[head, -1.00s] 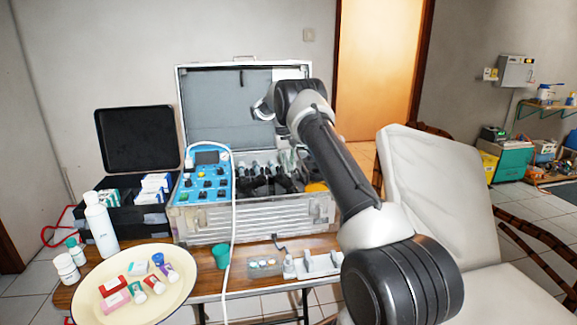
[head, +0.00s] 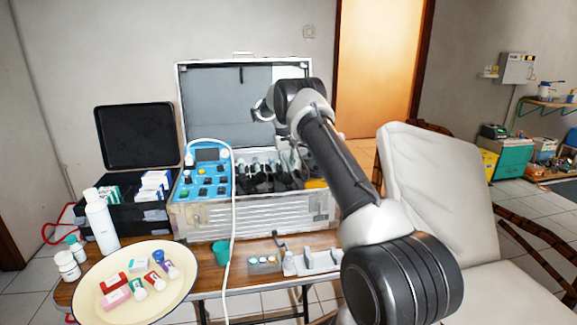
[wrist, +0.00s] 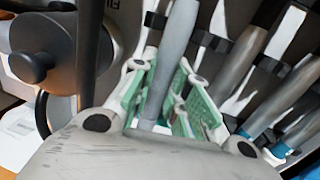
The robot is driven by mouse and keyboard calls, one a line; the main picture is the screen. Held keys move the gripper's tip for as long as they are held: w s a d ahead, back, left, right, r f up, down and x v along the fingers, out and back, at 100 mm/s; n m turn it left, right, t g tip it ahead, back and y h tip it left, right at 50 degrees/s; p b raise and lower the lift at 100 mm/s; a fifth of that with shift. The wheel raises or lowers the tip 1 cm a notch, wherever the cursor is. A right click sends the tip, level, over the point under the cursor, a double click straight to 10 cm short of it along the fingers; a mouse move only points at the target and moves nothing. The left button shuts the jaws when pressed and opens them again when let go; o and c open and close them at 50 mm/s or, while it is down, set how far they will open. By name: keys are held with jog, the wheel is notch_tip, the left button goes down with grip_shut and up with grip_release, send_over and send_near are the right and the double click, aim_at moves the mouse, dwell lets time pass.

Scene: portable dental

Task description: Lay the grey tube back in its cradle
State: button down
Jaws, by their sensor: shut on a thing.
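The grey tube (wrist: 177,45) runs down the middle of the wrist view, between the green-padded fingers of my gripper (wrist: 172,95). Dark holders with pale gaps (wrist: 207,42) lie beside and behind the tube. I cannot tell which of them is its cradle, or whether the tube touches one. In the head view my gripper is over the right part of the open metal case (head: 250,216), mostly hidden by my arm.
Other grey tubes with teal ends (wrist: 262,128) lie close on the right in the wrist view. A dark round knob (wrist: 32,66) is close on the left. A blue control panel (head: 203,178) with a white hose fills the case's left side. A cream plate (head: 87,283) holds small boxes.

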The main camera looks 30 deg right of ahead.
jog(key=shift+f, duration=0.15)
jog(key=c, duration=1.3)
grip_release()
jog(key=shift+w+a+r, duration=0.1)
jog(key=shift+a+r, duration=0.05)
jog(key=shift+r, duration=1.05)
jog(key=shift+a+r, duration=0.15)
jog(key=shift+r, duration=1.1)
jog(key=shift+w+a+r, duration=0.1)
jog(key=shift+a+r, duration=0.05)
jog(key=shift+r, duration=1.4)
